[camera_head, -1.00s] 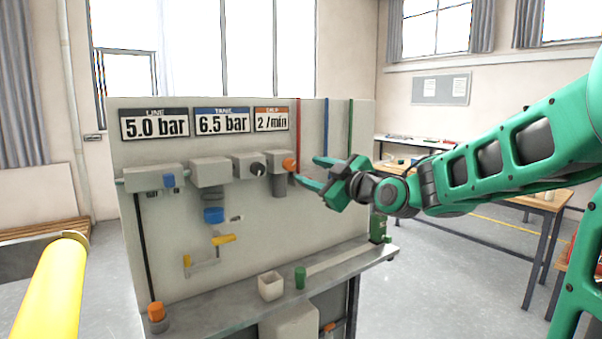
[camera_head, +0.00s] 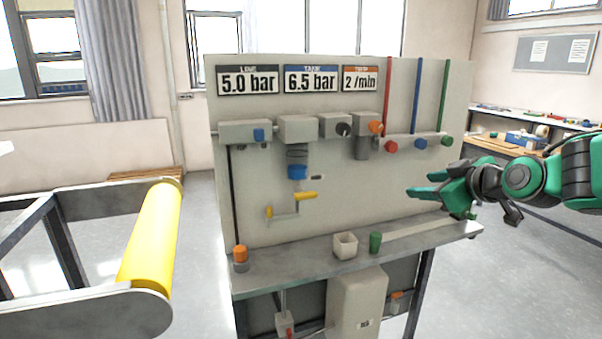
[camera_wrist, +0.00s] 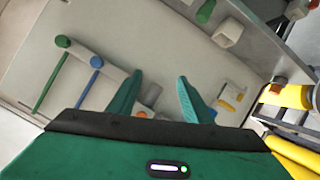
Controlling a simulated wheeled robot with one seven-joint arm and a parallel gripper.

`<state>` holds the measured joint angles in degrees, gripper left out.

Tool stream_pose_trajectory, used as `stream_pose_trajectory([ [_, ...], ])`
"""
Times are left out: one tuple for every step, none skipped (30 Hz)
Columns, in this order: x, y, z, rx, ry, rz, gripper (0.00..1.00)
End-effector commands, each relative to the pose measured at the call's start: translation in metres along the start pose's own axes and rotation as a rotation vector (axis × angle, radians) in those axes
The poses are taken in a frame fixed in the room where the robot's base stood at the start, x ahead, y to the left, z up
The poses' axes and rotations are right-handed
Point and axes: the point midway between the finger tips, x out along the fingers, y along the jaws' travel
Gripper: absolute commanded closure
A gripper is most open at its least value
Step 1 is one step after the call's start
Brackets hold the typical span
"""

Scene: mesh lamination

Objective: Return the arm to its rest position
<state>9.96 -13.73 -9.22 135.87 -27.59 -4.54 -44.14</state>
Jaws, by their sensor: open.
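My gripper (camera_head: 424,184) is at the right of the head view, in front of the right part of a grey panel (camera_head: 370,200). Its green fingers are apart with nothing between them. In the wrist view the two fingers of my gripper (camera_wrist: 158,88) also stand apart, with the panel beyond them. My green arm comes in from the right edge of the head view. I cannot tell the exact gap between the fingertips and the panel.
The panel carries pressure signs (camera_head: 248,80), a blue knob (camera_head: 420,144) and a yellow lever (camera_head: 305,196). A yellow roller (camera_head: 152,235) stands left. Open floor lies between.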

Motion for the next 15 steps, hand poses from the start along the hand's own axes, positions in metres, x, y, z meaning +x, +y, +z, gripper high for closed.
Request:
stream_pose_trajectory([
  [-0.012, -0.004, 0.03, 0.062, -0.097, -0.012, 0.55],
  [-0.019, -0.006, 0.047, 0.104, -0.157, -0.017, 0.55],
  [-0.03, -0.01, 0.071, 0.162, -0.239, -0.023, 0.55],
  [-0.04, -0.013, 0.088, 0.207, -0.297, -0.023, 0.55],
  [-0.05, -0.016, 0.105, 0.253, -0.356, -0.022, 0.55],
  [-0.064, -0.021, 0.127, 0.316, -0.435, -0.018, 0.55],
  [-0.076, -0.025, 0.142, 0.364, -0.492, -0.013, 0.55],
  [-0.088, -0.029, 0.157, 0.413, -0.549, -0.007, 0.55],
  [-0.105, -0.036, 0.176, 0.482, -0.625, 0.004, 0.55],
  [-0.119, -0.041, 0.189, 0.533, -0.681, 0.014, 0.55],
  [-0.133, -0.047, 0.201, 0.585, -0.736, 0.026, 0.55],
  [-0.151, -0.055, 0.216, 0.654, -0.808, 0.041, 0.55],
  [-0.165, -0.061, 0.226, 0.705, -0.858, 0.055, 0.55],
  [-0.178, -0.067, 0.235, 0.755, -0.908, 0.069, 0.55],
  [-0.195, -0.075, 0.246, 0.818, -0.968, 0.088, 0.55],
])
